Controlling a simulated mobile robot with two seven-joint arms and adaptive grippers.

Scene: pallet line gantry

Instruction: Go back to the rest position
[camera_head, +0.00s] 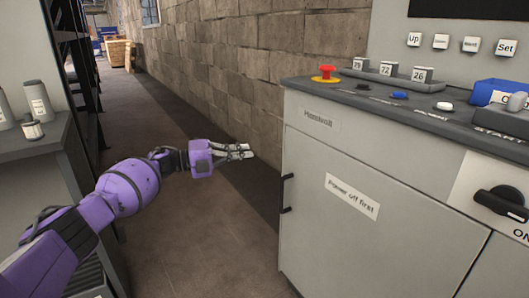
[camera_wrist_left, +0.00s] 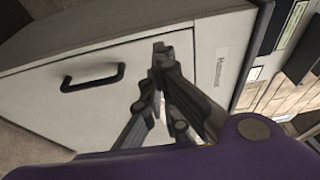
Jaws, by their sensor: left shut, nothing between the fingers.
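My left gripper (camera_head: 243,151) reaches in from the left on its purple arm and hangs over the floor of the aisle, to the left of the grey cabinet. Its fingers are shut with nothing between them. In the left wrist view the fingertips (camera_wrist_left: 158,50) appear in front of the cabinet's front, near a black handle (camera_wrist_left: 93,77), and no contact is clear. My right gripper does not show in either view.
The grey control cabinet (camera_head: 330,235) stands on the right, with a red emergency button (camera_head: 326,73) on top. A shelf with bottles (camera_head: 38,101) is on the left. A block wall (camera_head: 235,70) runs behind. The aisle floor (camera_head: 150,120) is clear.

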